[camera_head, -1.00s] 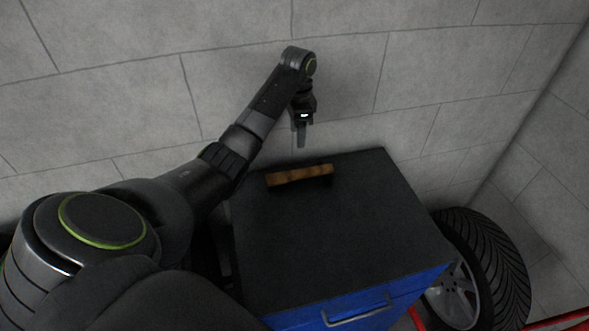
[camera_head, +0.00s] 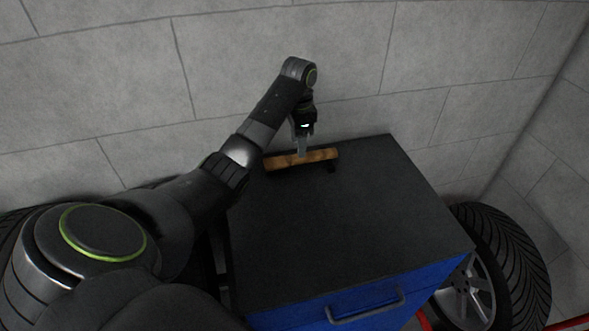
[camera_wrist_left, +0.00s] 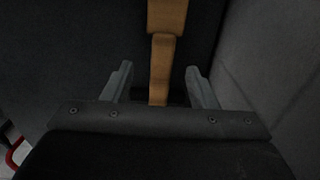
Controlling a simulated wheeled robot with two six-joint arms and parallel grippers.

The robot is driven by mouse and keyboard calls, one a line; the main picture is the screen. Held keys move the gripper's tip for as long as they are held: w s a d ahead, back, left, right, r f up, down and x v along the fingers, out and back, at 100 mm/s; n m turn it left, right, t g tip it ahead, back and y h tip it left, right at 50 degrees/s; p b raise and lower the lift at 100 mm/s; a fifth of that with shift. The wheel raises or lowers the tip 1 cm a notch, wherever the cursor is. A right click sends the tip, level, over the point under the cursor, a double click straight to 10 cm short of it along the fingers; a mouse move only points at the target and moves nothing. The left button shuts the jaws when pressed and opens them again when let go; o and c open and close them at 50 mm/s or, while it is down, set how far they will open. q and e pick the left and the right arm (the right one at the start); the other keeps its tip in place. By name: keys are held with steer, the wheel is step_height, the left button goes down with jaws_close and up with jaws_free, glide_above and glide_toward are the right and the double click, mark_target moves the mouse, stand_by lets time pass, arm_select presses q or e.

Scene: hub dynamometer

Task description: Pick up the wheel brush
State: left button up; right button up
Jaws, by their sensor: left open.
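The wheel brush (camera_head: 322,155) has a wooden handle and dark bristles. It lies near the back edge of the dark top of a blue cabinet. My left gripper (camera_head: 303,150) is over the brush handle in the head view, its fingers pointing down. In the left wrist view the wooden handle (camera_wrist_left: 160,68) runs between the two open fingers (camera_wrist_left: 158,84), with a gap on either side. The fingers partly cover the handle in the head view. My right gripper is not in view.
The blue cabinet (camera_head: 360,300) has a dark flat top (camera_head: 350,225), clear in front of the brush. A grey block wall (camera_head: 440,50) stands close behind it. A tyre on a rim (camera_head: 500,260) leans at the right.

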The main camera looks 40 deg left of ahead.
mark_target(301, 161)
arm_select(q)
step_height(301, 161, down, 2)
steer(key=shift+b, duration=0.4)
steer(key=shift+w+a+f+p, duration=0.15)
steer(key=shift+f+p, duration=0.3)
steer(key=shift+f, duration=1.85)
steer(key=c, duration=1.1)
